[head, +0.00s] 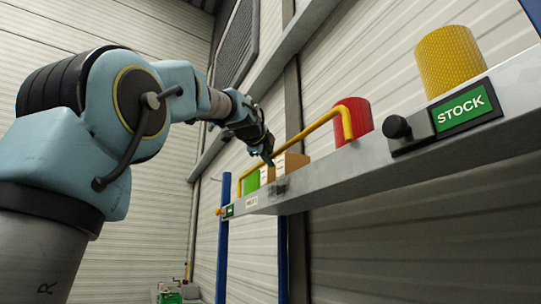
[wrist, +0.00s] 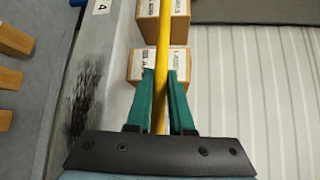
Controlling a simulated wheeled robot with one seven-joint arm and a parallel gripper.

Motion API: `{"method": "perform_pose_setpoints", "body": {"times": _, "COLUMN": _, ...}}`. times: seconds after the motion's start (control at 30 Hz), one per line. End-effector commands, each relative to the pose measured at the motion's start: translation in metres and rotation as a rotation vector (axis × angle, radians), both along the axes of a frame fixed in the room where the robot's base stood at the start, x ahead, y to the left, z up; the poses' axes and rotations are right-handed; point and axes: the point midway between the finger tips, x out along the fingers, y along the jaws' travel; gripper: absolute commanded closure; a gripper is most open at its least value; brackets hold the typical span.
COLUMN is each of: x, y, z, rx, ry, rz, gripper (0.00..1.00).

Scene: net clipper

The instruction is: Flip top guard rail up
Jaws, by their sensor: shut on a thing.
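The yellow guard rail (head: 310,128) runs along the front of the high shelf, standing above the shelf's edge in the head view. Its bent right end drops near the red roll. My gripper (head: 268,160) is at the left part of the rail, reaching it from above. In the wrist view, the rail (wrist: 163,35) passes between the two green fingers of my gripper (wrist: 161,75), which are shut on it.
The grey shelf (head: 360,170) carries cartons (head: 291,163), a green box (head: 251,183), a red roll (head: 354,118) and a yellow roll (head: 450,62). A black knob (head: 396,127) sticks out beside the STOCK sign (head: 463,107). Cartons (wrist: 160,64) lie close beyond my fingers.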

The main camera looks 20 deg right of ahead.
Motion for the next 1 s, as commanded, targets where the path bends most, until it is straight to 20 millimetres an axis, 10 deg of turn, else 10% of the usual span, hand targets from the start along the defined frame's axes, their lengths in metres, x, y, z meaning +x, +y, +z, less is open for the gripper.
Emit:
{"method": "perform_pose_setpoints", "body": {"times": 0.47, "x": 0.0000, "y": -0.0014, "z": -0.0004, "rx": 0.012, "ry": 0.001, "rz": -0.002, "gripper": 1.00}}
{"method": "perform_pose_setpoints", "body": {"times": 0.5, "x": 0.0000, "y": -0.0015, "z": -0.0004, "rx": 0.012, "ry": 0.001, "rz": -0.002, "gripper": 0.76}}
{"method": "perform_pose_setpoints", "body": {"times": 0.7, "x": 0.0001, "y": -0.0009, "z": -0.0003, "rx": 0.012, "ry": 0.001, "rz": -0.001, "gripper": 0.53}}
{"method": "perform_pose_setpoints", "body": {"times": 1.0, "x": -0.0009, "y": 0.0004, "z": -0.0003, "rx": 0.011, "ry": 0.000, "rz": 0.000, "gripper": 0.50}}
